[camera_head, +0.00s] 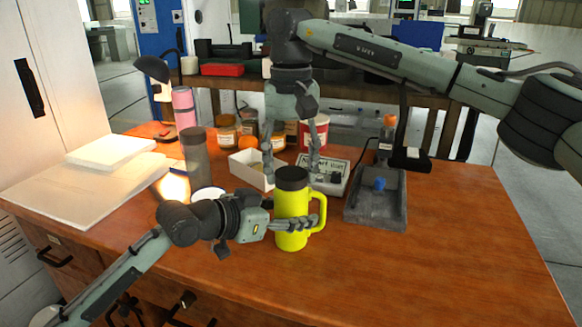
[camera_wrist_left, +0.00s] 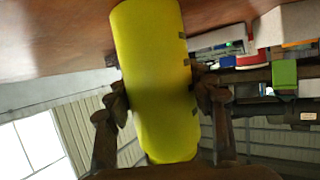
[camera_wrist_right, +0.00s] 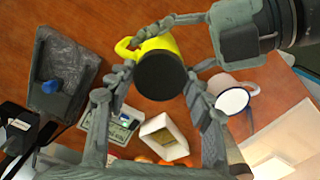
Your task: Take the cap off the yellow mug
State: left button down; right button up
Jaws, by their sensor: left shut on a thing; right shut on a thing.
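The yellow mug (camera_head: 291,207) stands upright on the wooden table with its handle to the right in the head view. Its dark cap (camera_head: 291,177) sits on top; the right wrist view shows the cap (camera_wrist_right: 160,76) from above. My left gripper (camera_head: 290,223) is shut on the mug's body, and the left wrist view shows the mug (camera_wrist_left: 155,80) between its fingers. My right gripper (camera_head: 293,168) points down from above, shut on the cap, with a finger at either side of it in the right wrist view.
A dark tray (camera_head: 376,216) with a blue item lies right of the mug. A white box (camera_head: 246,170) and a labelled box (camera_head: 327,180) stand behind it. A grey cylinder (camera_head: 195,158) and a white mug (camera_wrist_right: 232,100) are left of it. The table's right part is clear.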

aim_at(291, 173)
jog(key=shift+r, duration=0.15)
dwell(0.5)
jog(key=shift+r, duration=1)
jog(key=shift+r, duration=2)
pick_arm(q)
jog(key=c, duration=0.5)
grip_release()
